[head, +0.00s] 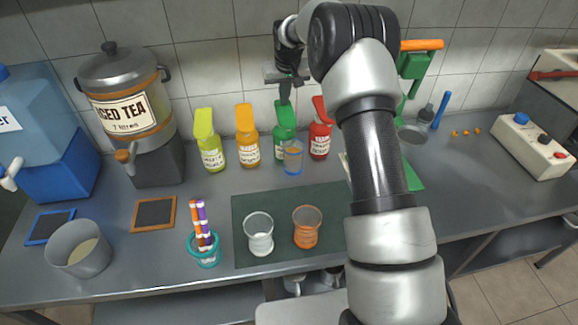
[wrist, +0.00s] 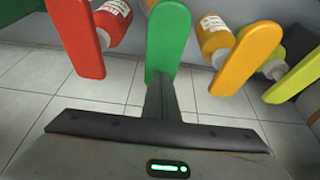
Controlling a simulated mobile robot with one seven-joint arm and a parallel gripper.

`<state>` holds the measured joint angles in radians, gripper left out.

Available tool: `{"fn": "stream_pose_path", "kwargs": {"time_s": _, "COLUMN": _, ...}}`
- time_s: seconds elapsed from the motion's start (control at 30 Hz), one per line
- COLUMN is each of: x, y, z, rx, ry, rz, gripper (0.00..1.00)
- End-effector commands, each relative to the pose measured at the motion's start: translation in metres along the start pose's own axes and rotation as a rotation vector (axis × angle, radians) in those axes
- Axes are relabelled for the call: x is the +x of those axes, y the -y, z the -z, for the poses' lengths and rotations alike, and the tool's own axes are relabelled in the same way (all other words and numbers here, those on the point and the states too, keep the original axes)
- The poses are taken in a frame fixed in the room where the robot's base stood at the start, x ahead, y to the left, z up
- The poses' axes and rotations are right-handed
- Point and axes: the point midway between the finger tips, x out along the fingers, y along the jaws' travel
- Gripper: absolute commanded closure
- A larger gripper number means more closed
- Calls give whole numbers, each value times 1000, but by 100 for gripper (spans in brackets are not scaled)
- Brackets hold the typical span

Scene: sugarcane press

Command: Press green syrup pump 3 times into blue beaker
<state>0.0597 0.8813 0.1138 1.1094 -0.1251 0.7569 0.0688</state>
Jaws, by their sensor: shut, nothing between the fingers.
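The green syrup pump bottle (head: 285,123) stands in the row at the back of the counter. My gripper (head: 285,98) is shut and empty, pointing down at the top of the green pump. In the wrist view the shut fingers (wrist: 160,92) reach the near end of the green pump head (wrist: 167,40). I cannot tell whether they touch it. The green bottle's body is hidden below its head in the wrist view.
A red pump bottle (head: 320,135) stands close on the right; orange (head: 247,140) and yellow-green (head: 210,143) ones stand left. A clear beaker (head: 259,235) and an orange beaker (head: 307,228) stand on the dark mat (head: 280,203). A green press (head: 413,75) is behind my arm.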

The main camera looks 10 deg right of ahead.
Motion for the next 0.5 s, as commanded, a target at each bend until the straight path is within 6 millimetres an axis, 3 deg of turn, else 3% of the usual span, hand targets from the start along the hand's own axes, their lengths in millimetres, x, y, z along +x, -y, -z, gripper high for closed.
{"fn": "stream_pose_path", "kwargs": {"time_s": 0.5, "x": -46, "y": 0, "z": 20, "rx": 0, "ry": -1, "rz": 0, "gripper": 100}}
